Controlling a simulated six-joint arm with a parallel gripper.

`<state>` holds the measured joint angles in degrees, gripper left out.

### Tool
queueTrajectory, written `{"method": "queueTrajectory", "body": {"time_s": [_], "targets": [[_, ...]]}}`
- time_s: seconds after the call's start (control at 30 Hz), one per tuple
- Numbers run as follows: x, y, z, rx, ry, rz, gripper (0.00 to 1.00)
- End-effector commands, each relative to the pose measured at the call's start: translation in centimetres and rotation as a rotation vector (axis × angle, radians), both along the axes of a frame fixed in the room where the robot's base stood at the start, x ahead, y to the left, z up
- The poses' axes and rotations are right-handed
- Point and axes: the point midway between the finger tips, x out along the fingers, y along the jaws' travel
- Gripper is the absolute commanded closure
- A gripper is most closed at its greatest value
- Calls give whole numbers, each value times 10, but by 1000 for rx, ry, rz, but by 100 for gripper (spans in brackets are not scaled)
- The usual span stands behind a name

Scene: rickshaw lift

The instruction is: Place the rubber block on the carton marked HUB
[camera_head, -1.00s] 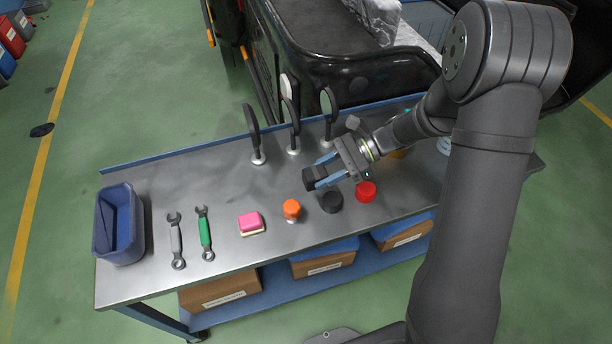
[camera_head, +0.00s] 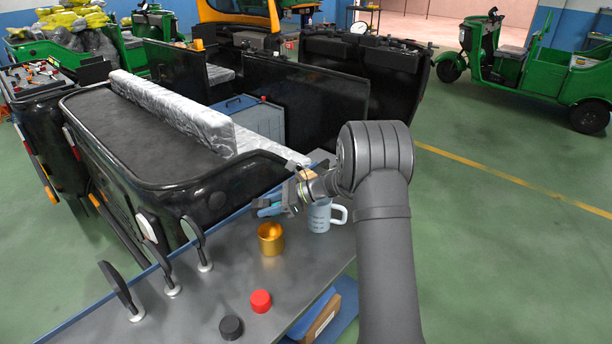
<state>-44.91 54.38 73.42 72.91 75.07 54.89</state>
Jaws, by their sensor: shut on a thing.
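A brown carton (camera_head: 321,318) with a pale label shows partly under the bench's front edge, on the lower shelf. Its label is too small to read, so I cannot tell whether it is the one marked HUB.
On the bench (camera_head: 190,300) are a gold cup (camera_head: 271,240), a white mug (camera_head: 320,216), a red cap (camera_head: 260,301), a black cap (camera_head: 230,327) and three upright mirrors (camera_head: 196,240). A black rickshaw body (camera_head: 150,130) stands close behind. Green floor is open to the right.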

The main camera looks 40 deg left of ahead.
Motion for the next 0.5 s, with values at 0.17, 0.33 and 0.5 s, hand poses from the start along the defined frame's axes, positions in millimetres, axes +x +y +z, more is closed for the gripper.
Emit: {"method": "queueTrajectory", "body": {"time_s": [0.17,0.33,0.5], "targets": [[99,3,19,3,-3,-246,91],[188,-9,41,4,-4,-465,91],[255,-27,60,2,-2,-633,91]]}}
